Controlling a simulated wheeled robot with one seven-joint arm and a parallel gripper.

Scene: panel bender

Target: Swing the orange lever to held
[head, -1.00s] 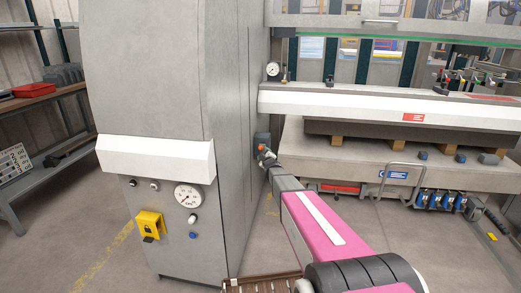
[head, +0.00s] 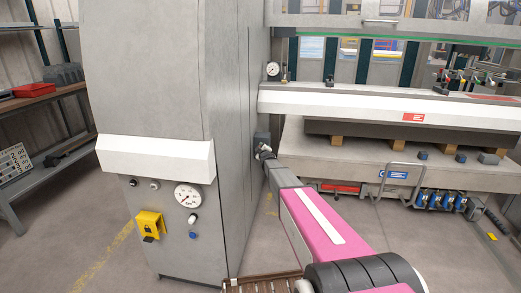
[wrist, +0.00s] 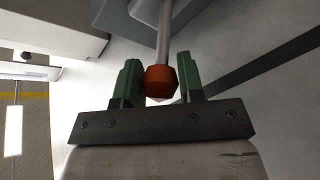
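The orange lever shows in the wrist view as a grey rod ending in an orange knob (wrist: 160,82). The rod runs up from the knob, out past the fingertips. In the head view my gripper (head: 264,153) is at a small dark box (head: 262,139) on the side of the grey cabinet. The orange knob cannot be made out there, hidden at the gripper.
The tall grey cabinet (head: 160,75) stands close on the left, with a gauge (head: 188,196) and a yellow lock box (head: 149,225) on its front. The machine's bed (head: 350,162) is behind and right of my arm. A shelf (head: 45,165) stands far left.

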